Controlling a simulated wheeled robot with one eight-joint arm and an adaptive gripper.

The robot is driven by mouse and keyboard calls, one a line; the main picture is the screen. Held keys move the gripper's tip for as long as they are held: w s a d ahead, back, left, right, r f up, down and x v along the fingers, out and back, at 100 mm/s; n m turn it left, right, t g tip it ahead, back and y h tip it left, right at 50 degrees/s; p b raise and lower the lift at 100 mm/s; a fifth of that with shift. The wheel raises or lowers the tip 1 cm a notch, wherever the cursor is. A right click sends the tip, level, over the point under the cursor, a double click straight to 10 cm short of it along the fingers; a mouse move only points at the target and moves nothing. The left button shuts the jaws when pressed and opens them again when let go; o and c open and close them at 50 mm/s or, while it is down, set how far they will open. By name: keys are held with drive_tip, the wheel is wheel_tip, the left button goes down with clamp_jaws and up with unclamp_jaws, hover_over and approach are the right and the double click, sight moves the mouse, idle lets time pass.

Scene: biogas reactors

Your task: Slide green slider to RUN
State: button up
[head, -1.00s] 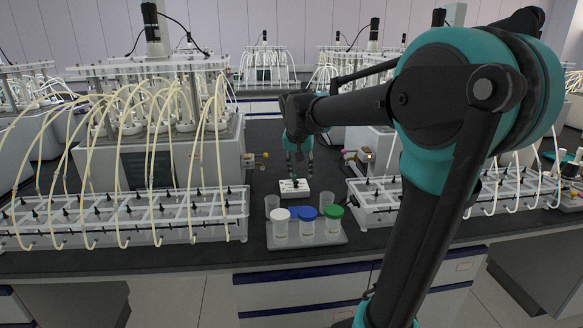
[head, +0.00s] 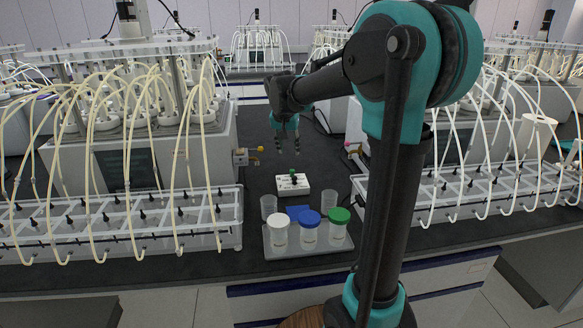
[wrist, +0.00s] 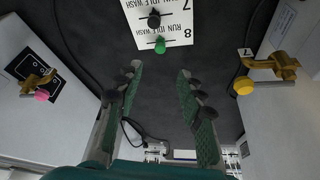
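A small white box (head: 293,186) with two slider knobs stands on the dark bench in the head view. Its printed face (wrist: 172,20) is at the top of the wrist view, with rows 7 and 8 marked RUN, IDLE, WASH. The green slider (wrist: 160,46) is on row 8, near the middle of its track; its exact stop is hard to tell. The black slider (wrist: 153,20) is on row 7. My gripper (wrist: 160,74) is open and empty, apart from the green slider. In the head view my gripper (head: 289,152) hangs above and behind the box.
A tray (head: 338,250) with white-, blue- and green-capped jars stands in front of the box. Tube racks (head: 120,225) and reactors flank it. Brass valves with a pink knob (wrist: 41,95) and a yellow knob (wrist: 243,86) stick out on both sides of my gripper.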

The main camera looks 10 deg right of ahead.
sight(292, 170)
drive_tip(key=x, duration=1)
drive_tip(key=shift+f, duration=0.4)
clamp_jaws()
